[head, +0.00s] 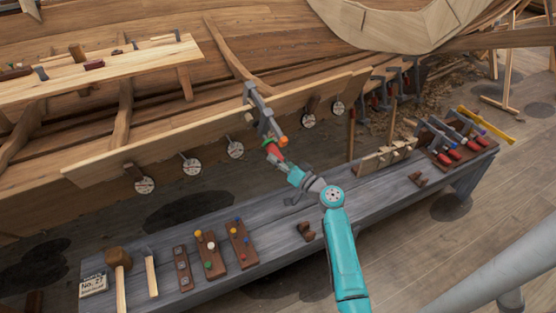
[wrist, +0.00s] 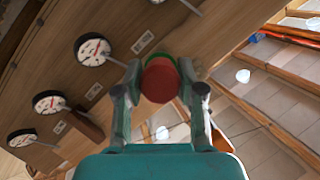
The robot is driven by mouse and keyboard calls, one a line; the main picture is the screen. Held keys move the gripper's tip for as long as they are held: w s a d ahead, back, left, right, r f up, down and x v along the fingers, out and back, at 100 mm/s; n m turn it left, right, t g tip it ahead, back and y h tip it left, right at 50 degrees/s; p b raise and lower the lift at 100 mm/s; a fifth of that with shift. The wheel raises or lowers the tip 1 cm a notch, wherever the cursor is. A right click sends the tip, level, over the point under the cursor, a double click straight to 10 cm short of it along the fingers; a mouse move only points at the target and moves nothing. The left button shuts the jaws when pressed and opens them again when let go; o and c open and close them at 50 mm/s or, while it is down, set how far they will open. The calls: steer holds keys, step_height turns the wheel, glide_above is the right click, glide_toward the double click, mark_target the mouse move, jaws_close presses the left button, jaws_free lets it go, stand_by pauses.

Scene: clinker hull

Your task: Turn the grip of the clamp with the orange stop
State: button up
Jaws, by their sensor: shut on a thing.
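The clamp (head: 262,108) with the orange stop (head: 282,140) is fixed on the edge of a long hull plank (head: 200,130), its screw hanging down toward me. Its red grip (head: 273,149) points at my gripper (head: 279,158) in the head view. In the wrist view the round end of the red grip (wrist: 161,82) sits between the two fingers of my gripper (wrist: 160,90), with a green collar (wrist: 163,57) behind it. My gripper is shut on the grip from both sides. The grip's exact turn angle cannot be told.
White dial gauges (head: 236,149) hang along the plank, and several show at left in the wrist view (wrist: 92,48). A grey bench (head: 275,222) below holds mallets (head: 118,262), peg boards (head: 211,250) and a rack of red-handled clamps (head: 455,140). More clamps (head: 385,85) hang behind.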

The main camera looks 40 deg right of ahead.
steer(key=shift+y, duration=0.3)
stand_by(0.4)
steer(key=o, duration=1.1)
steer(key=shift+o, duration=0.2)
steer(key=s+d+f, duration=0.1)
steer(key=s, duration=1.1)
steer(key=shift+w+d, duration=0.1)
